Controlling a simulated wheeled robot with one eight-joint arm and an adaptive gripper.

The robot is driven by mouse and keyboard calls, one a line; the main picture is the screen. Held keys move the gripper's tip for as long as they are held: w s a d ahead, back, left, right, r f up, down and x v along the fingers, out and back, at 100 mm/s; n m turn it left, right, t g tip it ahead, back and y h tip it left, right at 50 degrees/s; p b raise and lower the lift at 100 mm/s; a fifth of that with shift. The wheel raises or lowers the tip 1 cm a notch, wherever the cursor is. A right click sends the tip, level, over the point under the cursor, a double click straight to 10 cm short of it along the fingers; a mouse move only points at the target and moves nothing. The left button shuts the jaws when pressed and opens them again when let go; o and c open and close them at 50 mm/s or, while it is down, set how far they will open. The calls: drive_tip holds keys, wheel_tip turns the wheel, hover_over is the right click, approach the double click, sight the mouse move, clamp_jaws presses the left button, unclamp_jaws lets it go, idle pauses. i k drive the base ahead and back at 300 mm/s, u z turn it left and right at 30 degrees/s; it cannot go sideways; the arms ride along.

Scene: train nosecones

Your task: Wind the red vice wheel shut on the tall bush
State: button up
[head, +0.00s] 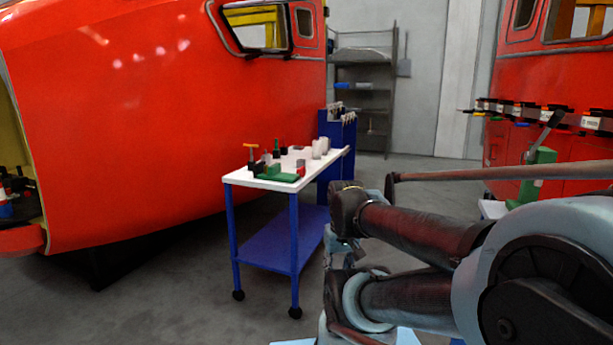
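A small green block-like fixture (277,173) lies at the front of the white-topped cart (236,179); it may be the vice, but it is too small to tell. A small red part (300,167) shows at its right end. I cannot make out a wheel or its setting. Two pale upright cylinders (317,149) stand at the cart's back right; I cannot tell whether either is the tall bush. No gripper fingers can be made out. My folded arm fills the lower right, apart from the cart.
A red train nosecone (150,130) stands left, behind the cart. A blue cabinet (338,135) stands at the cart's back end. Another red body (535,70) and a green stand with a grey lever (538,172) are at the right. Grey floor is open left of the cart (170,285).

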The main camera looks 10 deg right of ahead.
sight(301, 171)
drive_tip(key=z, duration=0.05)
drive_tip(key=i, duration=1)
drive_tip(key=u, duration=0.1)
